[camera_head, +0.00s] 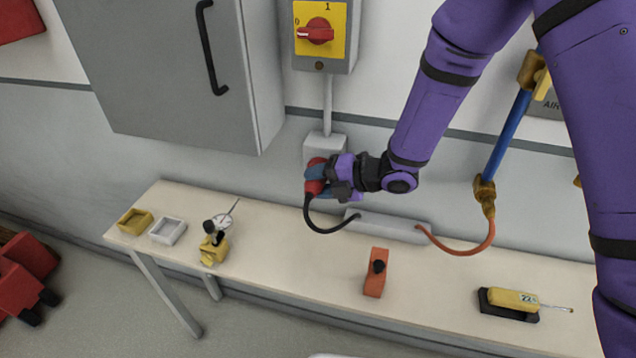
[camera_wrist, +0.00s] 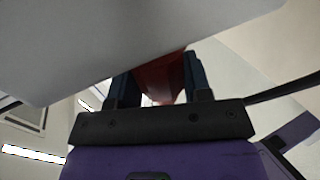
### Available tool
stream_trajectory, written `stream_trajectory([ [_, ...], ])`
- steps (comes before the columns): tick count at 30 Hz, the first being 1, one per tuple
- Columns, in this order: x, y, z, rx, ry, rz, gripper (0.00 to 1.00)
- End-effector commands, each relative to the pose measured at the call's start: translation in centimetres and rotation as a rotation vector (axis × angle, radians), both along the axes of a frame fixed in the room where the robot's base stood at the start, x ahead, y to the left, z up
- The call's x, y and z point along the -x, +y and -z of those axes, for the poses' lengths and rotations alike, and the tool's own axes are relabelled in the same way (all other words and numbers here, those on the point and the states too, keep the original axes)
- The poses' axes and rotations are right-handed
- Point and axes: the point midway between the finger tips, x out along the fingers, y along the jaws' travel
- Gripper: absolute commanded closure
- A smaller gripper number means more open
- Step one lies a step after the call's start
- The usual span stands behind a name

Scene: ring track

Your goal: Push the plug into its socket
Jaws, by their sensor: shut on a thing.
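The red plug (camera_head: 316,164) is held in my gripper (camera_head: 318,182), in front of the grey socket box (camera_head: 325,143) on the wall. A black cable hangs from the plug and curves down to the grey block on the bench. In the wrist view, my gripper (camera_wrist: 160,92) has its two dark blue fingers on either side of the red plug (camera_wrist: 170,80). A large light grey surface covers the upper part of that view and hides the plug's front. I cannot tell how far the plug is in the socket.
A yellow switch box (camera_head: 320,30) with a red knob is above the socket, and a grey cabinet (camera_head: 170,75) is to the left.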

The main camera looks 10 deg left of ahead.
Motion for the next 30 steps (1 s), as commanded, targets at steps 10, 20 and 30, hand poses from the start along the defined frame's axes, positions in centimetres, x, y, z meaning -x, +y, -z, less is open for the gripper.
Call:
stream_trajectory([
  [10, -0.3, 0.0, 0.0, 0.000, 0.000, 0.000, 0.25],
  [20, -0.3, -0.5, -0.2, 0.000, 0.000, 0.001, 0.25],
  [30, 0.4, -5.5, -2.3, 0.000, -0.001, 0.004, 0.25],
])
